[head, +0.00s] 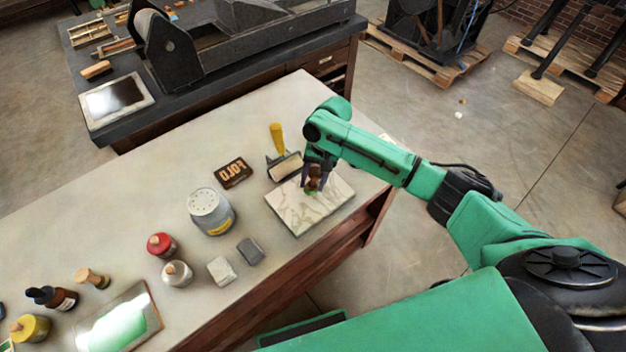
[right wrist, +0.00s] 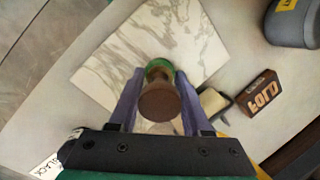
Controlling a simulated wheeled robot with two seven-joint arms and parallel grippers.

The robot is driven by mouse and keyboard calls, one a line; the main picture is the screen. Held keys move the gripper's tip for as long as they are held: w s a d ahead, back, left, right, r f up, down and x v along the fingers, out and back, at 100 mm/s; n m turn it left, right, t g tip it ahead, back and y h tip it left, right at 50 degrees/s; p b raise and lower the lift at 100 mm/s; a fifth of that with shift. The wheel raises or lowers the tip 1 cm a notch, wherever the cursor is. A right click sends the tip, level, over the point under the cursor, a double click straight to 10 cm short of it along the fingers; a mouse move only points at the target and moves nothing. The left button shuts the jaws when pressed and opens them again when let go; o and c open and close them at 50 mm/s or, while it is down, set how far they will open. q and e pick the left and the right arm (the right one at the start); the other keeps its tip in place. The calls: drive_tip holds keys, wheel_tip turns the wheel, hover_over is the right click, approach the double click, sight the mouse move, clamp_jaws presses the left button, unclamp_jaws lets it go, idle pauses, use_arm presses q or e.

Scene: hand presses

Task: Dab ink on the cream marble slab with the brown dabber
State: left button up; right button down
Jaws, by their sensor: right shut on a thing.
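The cream marble slab (head: 318,215) with grey veins lies flat near the right end of the table; it also shows in the right wrist view (right wrist: 190,45). My right gripper (head: 314,183) is over the slab, shut on the brown dabber (head: 316,174). In the right wrist view the dabber (right wrist: 160,103) stands between the two fingers, its round brown top toward the camera. A green patch shows around the dabber's far end, against the slab. I cannot tell whether its face touches the marble. My left gripper is not in view.
A roller with a yellow handle (head: 278,138) lies just behind the slab. A dark type block (head: 233,172) and a grey can (head: 211,211) stand to the left. Two grey blocks (head: 250,250), small bottles (head: 160,245) and a shiny plate (head: 120,322) are farther left.

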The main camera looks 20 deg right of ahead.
sight(312, 174)
drive_tip(key=shift+f, duration=0.7)
idle(0.5)
drive_tip(key=shift+s+f, duration=0.1)
idle(1.8)
drive_tip(key=shift+p, duration=0.3)
wheel_tip(312, 174, up, 7)
drive_tip(key=p, duration=0.8)
drive_tip(key=shift+r+p, duration=0.2)
drive_tip(key=shift+p, duration=0.1)
drive_tip(key=shift+f, duration=0.1)
